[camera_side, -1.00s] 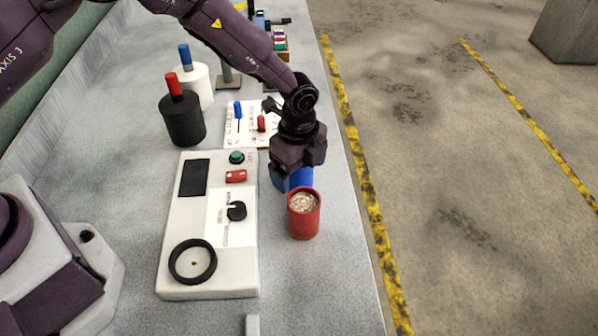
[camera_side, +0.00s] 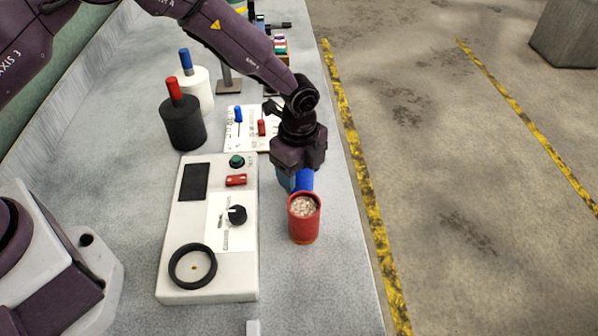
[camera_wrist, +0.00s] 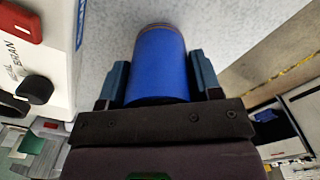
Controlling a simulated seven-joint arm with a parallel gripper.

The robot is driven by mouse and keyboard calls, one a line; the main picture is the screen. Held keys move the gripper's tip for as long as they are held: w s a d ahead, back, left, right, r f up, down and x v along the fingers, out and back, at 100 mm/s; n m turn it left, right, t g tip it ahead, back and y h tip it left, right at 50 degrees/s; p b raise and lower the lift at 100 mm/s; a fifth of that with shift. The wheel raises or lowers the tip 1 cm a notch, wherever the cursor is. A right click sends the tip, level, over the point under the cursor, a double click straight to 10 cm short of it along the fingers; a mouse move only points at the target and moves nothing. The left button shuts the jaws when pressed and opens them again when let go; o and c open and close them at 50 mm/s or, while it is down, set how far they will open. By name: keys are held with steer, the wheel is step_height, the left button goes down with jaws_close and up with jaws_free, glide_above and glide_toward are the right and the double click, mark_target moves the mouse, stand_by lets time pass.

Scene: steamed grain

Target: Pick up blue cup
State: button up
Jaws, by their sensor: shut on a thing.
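The blue cup (camera_wrist: 160,65) lies between the two fingers of my gripper (camera_wrist: 159,82) in the wrist view, with a finger against each side. My gripper is shut on it. In the side view the blue cup (camera_side: 303,180) shows only in part, below my gripper (camera_side: 294,182) and behind the red cup. Its base is hidden there, so I cannot tell whether it touches the table. The red cup (camera_side: 304,228) stands upright in front of it, filled with pale grain.
A white control panel (camera_side: 236,270) with a black ring (camera_side: 192,266), knob and buttons lies to the left. A black container (camera_side: 182,128) and a white container (camera_side: 201,92) stand farther back. The table's right edge is close to the cups.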

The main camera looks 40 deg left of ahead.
steer(key=s+a+r, duration=0.2)
steer(key=s+r, duration=0.4)
steer(key=s+a+r, duration=0.3)
steer(key=s+r, duration=0.3)
steer(key=s+d+n, duration=0.1)
steer(key=s+d, duration=0.4)
steer(key=s, duration=0.6)
steer(key=shift+s+a+f+n, duration=0.1)
steer(key=shift+s+f+n, duration=0.25)
steer(key=shift+f+n, duration=0.6)
steer(key=shift+s+f+n, duration=0.4)
steer(key=shift+f+n, duration=0.3)
steer(key=shift+f, duration=0.3)
steer(key=shift+s+a+f+n, duration=0.1)
steer(key=shift+s+f+n, duration=0.25)
steer(key=shift+f+n, duration=0.6)
steer(key=shift+f, duration=1.3)
